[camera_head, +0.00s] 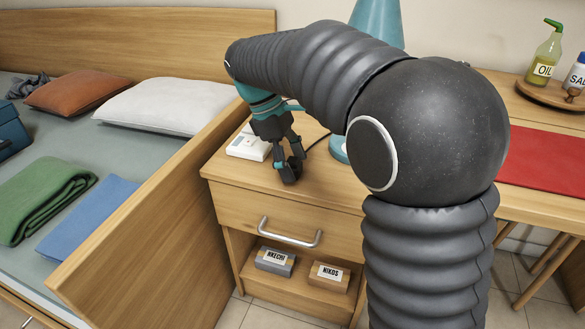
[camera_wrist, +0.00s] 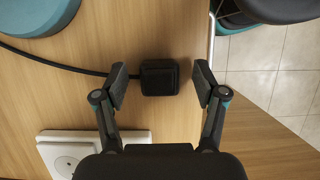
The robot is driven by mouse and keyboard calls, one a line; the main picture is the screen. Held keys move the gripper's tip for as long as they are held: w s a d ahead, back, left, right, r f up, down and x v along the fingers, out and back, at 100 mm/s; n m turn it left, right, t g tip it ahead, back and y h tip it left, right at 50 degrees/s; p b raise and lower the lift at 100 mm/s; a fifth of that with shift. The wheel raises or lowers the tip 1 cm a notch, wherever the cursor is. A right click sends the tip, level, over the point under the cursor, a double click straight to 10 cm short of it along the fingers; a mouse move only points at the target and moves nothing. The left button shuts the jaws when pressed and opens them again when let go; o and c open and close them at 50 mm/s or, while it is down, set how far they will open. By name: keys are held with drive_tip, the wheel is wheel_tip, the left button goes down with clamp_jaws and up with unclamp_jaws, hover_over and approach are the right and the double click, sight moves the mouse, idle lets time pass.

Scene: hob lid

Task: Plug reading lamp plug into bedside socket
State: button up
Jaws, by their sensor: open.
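The black plug (camera_wrist: 160,77) lies on the wooden nightstand top, with its black cord running left to the teal lamp base (camera_wrist: 38,14) in the wrist view. My gripper (camera_wrist: 161,80) is open, with one finger on each side of the plug and a gap on both sides. The white socket (camera_wrist: 68,160) lies on the same top at the lower left, partly hidden by my gripper body. In the head view, my gripper (camera_head: 291,170) points down at the nightstand, just right of the socket (camera_head: 248,146).
The nightstand (camera_head: 235,177) has a drawer handle (camera_head: 290,233) and a shelf with two labelled boxes (camera_head: 276,262). The reading lamp (camera_head: 378,22) stands behind my arm. The bed's wooden side (camera_head: 160,230) rises at the left. A red mat (camera_head: 545,158) lies on the right table.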

sight(294, 160)
drive_tip(key=c, duration=1.2)
drive_tip(key=shift+o, duration=0.2)
drive_tip(key=shift+r, duration=0.45)
wheel_tip(294, 160, up, 4)
drive_tip(key=shift+d+f+p, duration=0.1)
drive_tip(key=shift+d+p, duration=0.05)
drive_tip(key=shift+p, duration=0.45)
drive_tip(key=s+d+r, duration=0.5)
drive_tip(key=d+r, duration=0.1)
drive_tip(key=d, duration=0.4)
drive_tip(key=shift+r+p, duration=0.15)
drive_tip(key=shift+p, duration=0.2)
drive_tip(key=shift+s, duration=0.1)
